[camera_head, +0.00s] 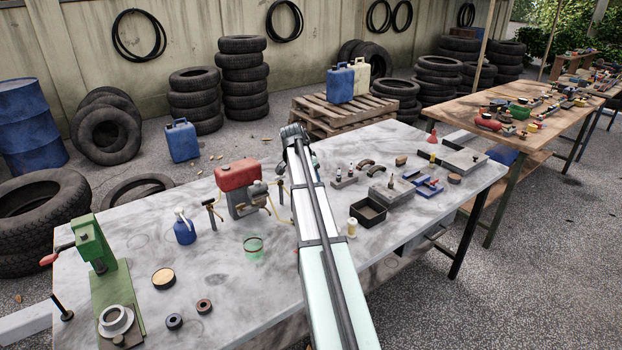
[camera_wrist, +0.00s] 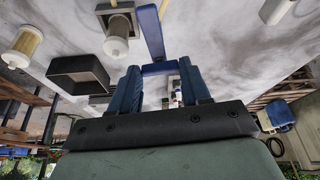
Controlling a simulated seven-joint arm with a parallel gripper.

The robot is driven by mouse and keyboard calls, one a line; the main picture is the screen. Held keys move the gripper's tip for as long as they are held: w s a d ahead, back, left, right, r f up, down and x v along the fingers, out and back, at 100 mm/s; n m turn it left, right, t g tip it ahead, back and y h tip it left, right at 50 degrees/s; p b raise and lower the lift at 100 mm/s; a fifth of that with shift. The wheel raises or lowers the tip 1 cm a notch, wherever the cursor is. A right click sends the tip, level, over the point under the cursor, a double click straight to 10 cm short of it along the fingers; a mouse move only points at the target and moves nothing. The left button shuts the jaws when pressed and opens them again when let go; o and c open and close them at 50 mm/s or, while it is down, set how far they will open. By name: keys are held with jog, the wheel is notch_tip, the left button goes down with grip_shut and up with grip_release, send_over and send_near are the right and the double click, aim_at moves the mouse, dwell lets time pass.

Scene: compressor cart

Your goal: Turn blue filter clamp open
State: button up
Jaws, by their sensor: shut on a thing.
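In the wrist view, a blue clamp bar (camera_wrist: 151,32) runs from the top edge down to a blue crosspiece between my fingertips. My gripper (camera_wrist: 157,82) has two dark blue fingers and is shut on this blue part. A pale filter cylinder in a grey square holder (camera_wrist: 117,30) stands just left of the bar. In the head view my arm runs up the middle of the picture, and its dark wrist (camera_head: 293,133) is beyond the table's middle. My fingertips and the clamp are hidden there behind the arm.
The marble-topped table (camera_head: 225,280) holds a red-tanked compressor (camera_head: 236,175) left of my arm. A black tray (camera_head: 367,212) and a pale filter (camera_head: 352,227) stand right of it. A green press (camera_head: 93,245) is at the left. The front middle of the table is mostly clear.

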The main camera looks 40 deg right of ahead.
jog(key=shift+w+m+g, duration=0.1)
jog(key=shift+m+g, duration=0.2)
jog(key=shift+m, duration=0.3)
jog(key=o, duration=1.1)
jog(key=shift+c, duration=0.2)
jog(key=shift+r, duration=0.1)
jog(key=v, duration=1.3)
jog(key=shift+r, duration=0.3)
